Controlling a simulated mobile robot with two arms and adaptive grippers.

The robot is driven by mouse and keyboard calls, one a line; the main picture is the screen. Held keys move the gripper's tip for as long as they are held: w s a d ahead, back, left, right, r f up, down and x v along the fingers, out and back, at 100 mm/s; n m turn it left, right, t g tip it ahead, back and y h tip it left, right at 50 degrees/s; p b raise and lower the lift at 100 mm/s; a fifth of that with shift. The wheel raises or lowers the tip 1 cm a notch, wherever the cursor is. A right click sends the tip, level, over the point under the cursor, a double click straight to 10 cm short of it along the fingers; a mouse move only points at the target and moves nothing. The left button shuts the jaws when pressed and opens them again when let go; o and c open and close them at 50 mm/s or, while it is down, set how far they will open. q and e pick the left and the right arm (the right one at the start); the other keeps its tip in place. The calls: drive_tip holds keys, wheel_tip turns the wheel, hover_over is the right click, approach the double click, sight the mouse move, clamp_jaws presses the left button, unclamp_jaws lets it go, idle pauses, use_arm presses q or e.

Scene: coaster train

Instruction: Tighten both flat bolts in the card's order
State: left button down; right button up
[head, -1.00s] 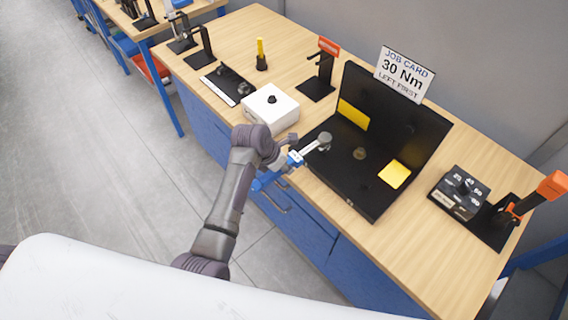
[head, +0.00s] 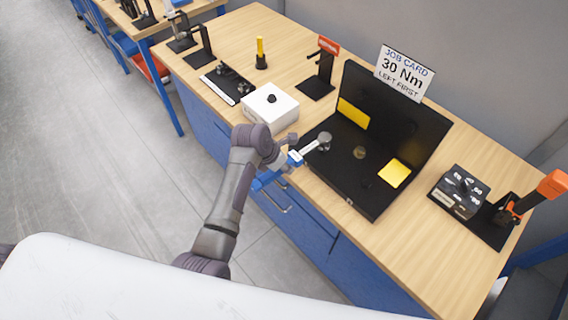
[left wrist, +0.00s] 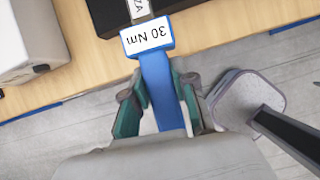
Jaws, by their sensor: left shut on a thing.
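A job card (head: 404,74) reading "30 Nm, LEFT FIRST" stands behind a black fixture (head: 350,192) with an upright back. My left gripper (head: 276,164) is shut on a blue torque wrench (head: 268,179). Its label (left wrist: 147,36) reads "30 Nm" in the left wrist view. The wrench head (head: 324,138) is over the left part of the fixture base, at or just above the left bolt, which it hides. I cannot tell if it is seated. The other flat bolt (head: 360,152) lies to its right, uncovered. My right gripper is not in view.
A white box (head: 271,107) with a black knob stands left of the fixture. A yellow marker (head: 261,54), black stands and a small tray (head: 228,83) are behind it. A dark numbered block (head: 459,191) and an orange-handled tool (head: 545,190) stand at right.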

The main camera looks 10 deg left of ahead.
use_arm(q)
drive_tip(key=shift+f, duration=0.55)
idle(0.9)
drive_tip(key=shift+w+a+f+m+g, duration=0.15)
drive_tip(key=shift+w+a+m+g, duration=0.15)
drive_tip(key=shift+w+a+m, duration=0.5)
idle(1.2)
drive_tip(key=shift+w+a+m+g+h, duration=0.3)
drive_tip(key=shift+w+a+m+h, duration=0.2)
drive_tip(key=shift+w+a+m, duration=0.55)
idle(1.4)
drive_tip(key=shift+d, duration=0.1)
drive_tip(key=shift+s+d+n, duration=0.25)
drive_tip(key=shift+s+n, duration=0.05)
drive_tip(key=shift+n, duration=0.05)
drive_tip(key=shift+w+r, duration=0.1)
drive_tip(key=shift+r, duration=2.3)
